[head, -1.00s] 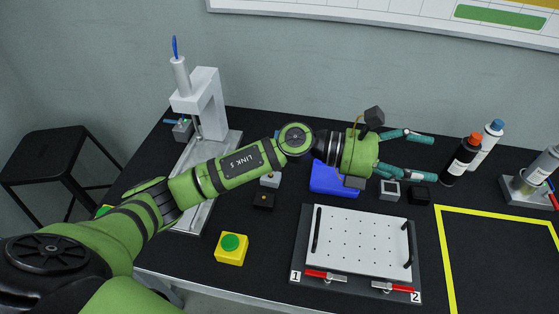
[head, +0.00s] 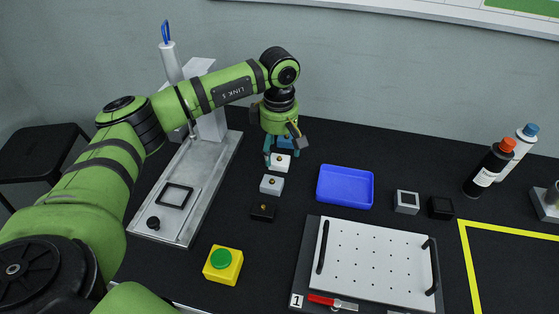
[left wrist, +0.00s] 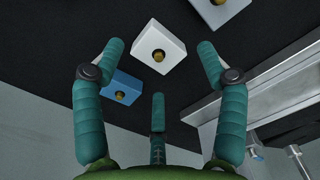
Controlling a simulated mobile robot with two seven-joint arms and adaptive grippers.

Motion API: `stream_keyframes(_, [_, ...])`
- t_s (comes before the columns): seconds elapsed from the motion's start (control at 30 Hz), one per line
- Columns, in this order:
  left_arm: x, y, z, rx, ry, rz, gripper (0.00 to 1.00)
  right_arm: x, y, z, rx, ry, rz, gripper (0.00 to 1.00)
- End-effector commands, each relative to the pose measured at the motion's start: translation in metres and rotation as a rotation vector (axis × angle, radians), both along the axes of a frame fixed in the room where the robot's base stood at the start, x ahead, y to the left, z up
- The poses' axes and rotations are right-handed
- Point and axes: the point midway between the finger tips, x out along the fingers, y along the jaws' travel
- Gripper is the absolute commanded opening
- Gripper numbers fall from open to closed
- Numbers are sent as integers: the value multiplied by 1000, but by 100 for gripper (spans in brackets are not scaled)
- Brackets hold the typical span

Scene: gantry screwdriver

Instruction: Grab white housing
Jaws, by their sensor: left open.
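The white housing (head: 281,162), a small block with a brass-coloured knob on top, stands on the black table in a row of similar blocks. In the left wrist view the white housing (left wrist: 172,46) lies between the far ends of the fingers. My left gripper (head: 282,154) points down over the far end of the row, open and empty, its fingers close around the white housing. I cannot tell if they touch it. The blue housing (left wrist: 121,87) is close by the left finger and partly hidden in the head view. My right gripper is not in view.
A grey housing (head: 271,185) and a black housing (head: 262,211) stand nearer in the row. The metal gantry base (head: 196,190) is to the left, a blue tray (head: 345,187) to the right. A yellow box with a green button (head: 222,264) and a perforated plate (head: 370,260) are nearer.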

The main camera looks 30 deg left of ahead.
Motion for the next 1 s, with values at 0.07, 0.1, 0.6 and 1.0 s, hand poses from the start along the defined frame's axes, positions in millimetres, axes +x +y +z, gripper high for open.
stream_keyframes(0.07, [-1,-1,-12,-1,3,1,73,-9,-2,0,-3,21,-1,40])
stream_keyframes(0.1, [0,-1,-16,0,2,1,73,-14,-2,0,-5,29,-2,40])
stream_keyframes(0.6, [0,-1,-24,-2,-1,0,13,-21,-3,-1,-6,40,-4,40])
stream_keyframes(1.0, [0,-1,-22,-3,-2,1,12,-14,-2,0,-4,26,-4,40])
